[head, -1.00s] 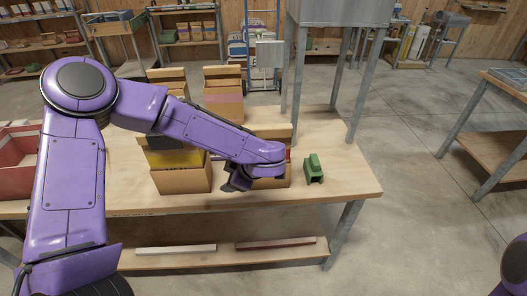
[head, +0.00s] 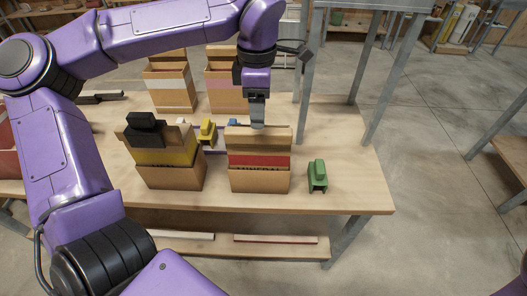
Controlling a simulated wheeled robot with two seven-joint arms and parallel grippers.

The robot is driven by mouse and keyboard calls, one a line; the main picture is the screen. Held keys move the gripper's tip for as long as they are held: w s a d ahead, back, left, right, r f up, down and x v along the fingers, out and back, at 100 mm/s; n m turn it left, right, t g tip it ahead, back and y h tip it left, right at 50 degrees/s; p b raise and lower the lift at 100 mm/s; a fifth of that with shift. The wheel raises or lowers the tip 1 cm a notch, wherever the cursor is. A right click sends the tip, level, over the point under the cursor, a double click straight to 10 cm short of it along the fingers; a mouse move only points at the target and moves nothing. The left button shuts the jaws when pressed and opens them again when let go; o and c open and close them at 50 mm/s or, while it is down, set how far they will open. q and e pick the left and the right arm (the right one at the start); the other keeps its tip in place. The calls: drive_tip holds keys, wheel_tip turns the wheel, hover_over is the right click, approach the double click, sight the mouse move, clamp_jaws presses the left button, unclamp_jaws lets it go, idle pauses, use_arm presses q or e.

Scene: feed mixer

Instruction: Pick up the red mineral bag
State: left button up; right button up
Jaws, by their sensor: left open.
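The red mineral bag (head: 261,161) shows as a red band with a tan top, upright in an open cardboard box (head: 259,182) near the table's front edge. My left gripper (head: 258,122) points down at the bag's top edge from above. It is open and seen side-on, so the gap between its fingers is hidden. Its fingertips overlap the top of the bag in the picture; I cannot tell if they touch or straddle it. My right gripper is not in view.
A box with a yellow-banded bag (head: 165,157) and a black object (head: 148,127) stands to the left. A green item (head: 317,176) sits to the right. Two taller boxes (head: 171,85) stand behind. A yellow item (head: 208,132) lies between. The table's right end (head: 355,170) is clear.

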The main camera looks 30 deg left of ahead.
sight(258, 132)
use_arm(q)
wheel_tip(258, 132, down, 7)
drive_tip(key=shift+d+r+p, duration=0.1)
drive_tip(key=shift+r+p, duration=0.1)
drive_tip(key=shift+p, duration=0.5)
drive_tip(key=shift+s+f, duration=0.2)
drive_tip(key=shift+f, duration=0.1)
clamp_jaws()
drive_tip(key=shift+w+r, duration=0.1)
idle(0.5)
